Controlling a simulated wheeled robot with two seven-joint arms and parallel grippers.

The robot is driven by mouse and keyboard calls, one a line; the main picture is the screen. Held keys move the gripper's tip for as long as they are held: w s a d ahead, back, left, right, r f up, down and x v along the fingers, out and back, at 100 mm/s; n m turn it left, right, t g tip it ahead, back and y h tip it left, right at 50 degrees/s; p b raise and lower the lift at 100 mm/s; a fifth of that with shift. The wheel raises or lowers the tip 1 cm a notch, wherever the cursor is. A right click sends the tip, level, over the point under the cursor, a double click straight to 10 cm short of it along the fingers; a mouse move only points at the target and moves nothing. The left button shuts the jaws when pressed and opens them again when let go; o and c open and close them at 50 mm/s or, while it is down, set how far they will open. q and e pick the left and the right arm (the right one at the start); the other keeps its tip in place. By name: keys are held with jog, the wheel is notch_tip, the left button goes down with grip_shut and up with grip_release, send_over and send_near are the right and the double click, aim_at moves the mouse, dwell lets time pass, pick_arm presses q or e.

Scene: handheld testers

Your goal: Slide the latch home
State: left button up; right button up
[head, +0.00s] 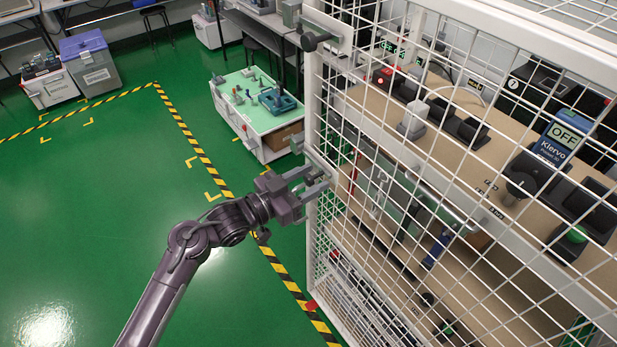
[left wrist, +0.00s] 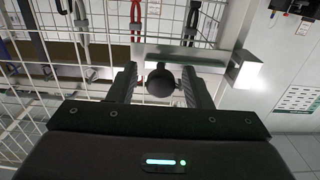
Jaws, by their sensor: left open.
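The latch sits on the post of a white mesh cage (head: 440,185). In the left wrist view its round dark knob (left wrist: 160,82) stands in front of a pale metal plate (left wrist: 185,56), with a white block (left wrist: 246,72) to the right. My left gripper (head: 322,180) reaches the cage edge in the head view. In the left wrist view its open fingers (left wrist: 160,74) stand on either side of the knob, with a gap visible on each side. My right gripper is not in view.
A dark handle (head: 315,36) on a pale plate juts from the cage higher up. A green-topped cart (head: 262,122) stands beyond. Green floor (head: 100,200) at left is clear.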

aim_at(308, 157)
pick_arm(q)
jog(key=c, duration=0.6)
grip_shut()
jog(key=w+a+b, duration=0.1)
jog(key=w, duration=0.1)
jog(key=w+a+b, duration=0.1)
jog(key=w+a, duration=0.1)
jog(key=shift+w+f, duration=0.1)
jog(key=shift+w+a, duration=0.2)
jog(key=shift+s+r, duration=0.1)
jog(key=shift+r, duration=0.1)
jog(key=shift+o, duration=1.8)
grip_release()
jog(key=shift+o, duration=1.2)
jog(key=shift+f, duration=0.1)
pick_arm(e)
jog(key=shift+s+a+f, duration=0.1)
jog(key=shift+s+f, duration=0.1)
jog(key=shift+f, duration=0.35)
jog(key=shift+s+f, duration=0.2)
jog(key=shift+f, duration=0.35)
